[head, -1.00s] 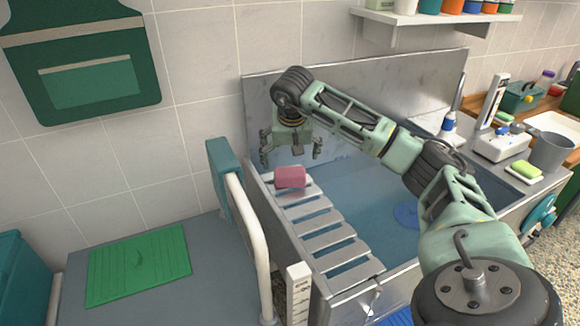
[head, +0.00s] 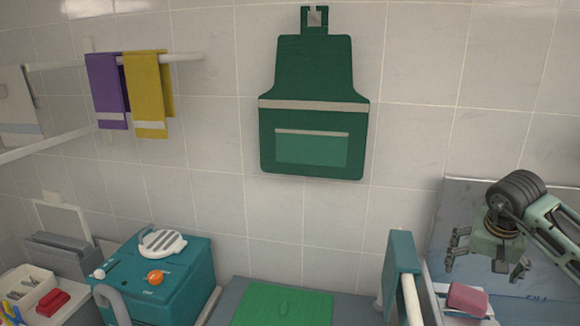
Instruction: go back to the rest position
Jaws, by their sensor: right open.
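My right gripper (head: 486,262) is at the right of the head view, with its fingers pointing down. It is open and empty, above and apart from a pink block (head: 467,299). The pink block lies on the pale slatted rack (head: 447,312) over the metal tub; only part of the rack shows. My left gripper is not in the picture.
A green apron (head: 314,110) hangs on the tiled wall. A purple towel (head: 106,90) and a yellow towel (head: 149,95) hang on a rail. A teal box (head: 180,290) stands lower left. A green mat (head: 283,304) lies beside a padded rail (head: 400,262).

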